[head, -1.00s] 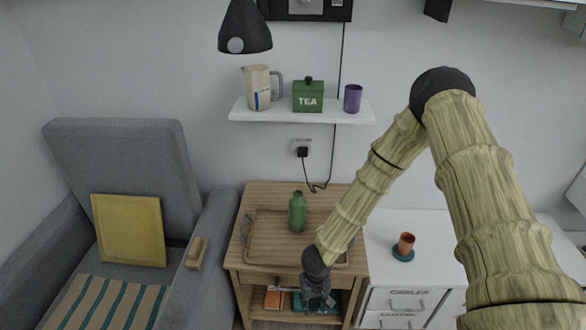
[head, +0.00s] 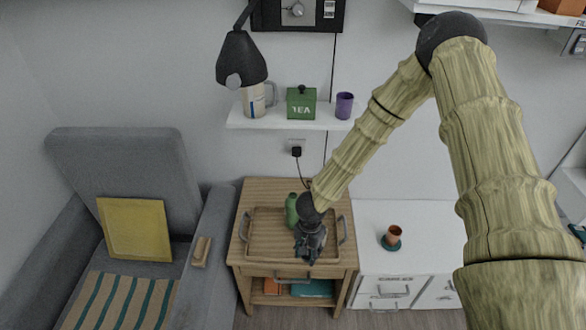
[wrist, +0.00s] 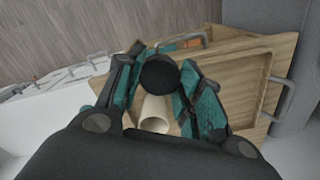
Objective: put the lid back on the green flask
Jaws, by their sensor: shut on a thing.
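The green flask (head: 291,209) stands upright on the wooden tray (head: 268,238), at its back. In the head view my arm and wrist hide its right side, and I cannot make out its top clearly. My gripper (head: 308,257) is over the tray, in front and to the right of the flask. In the wrist view my gripper (wrist: 160,78) is shut on a lid-like piece with a round black end (wrist: 159,73) and a cream cylindrical part (wrist: 154,113) beside it. The flask cannot be made out in the wrist view.
The tray lies on a wooden side table (head: 262,190) and has metal handles. A grey armchair (head: 120,170) stands on the left. A wall shelf (head: 290,122) and black lamp (head: 240,60) are above.

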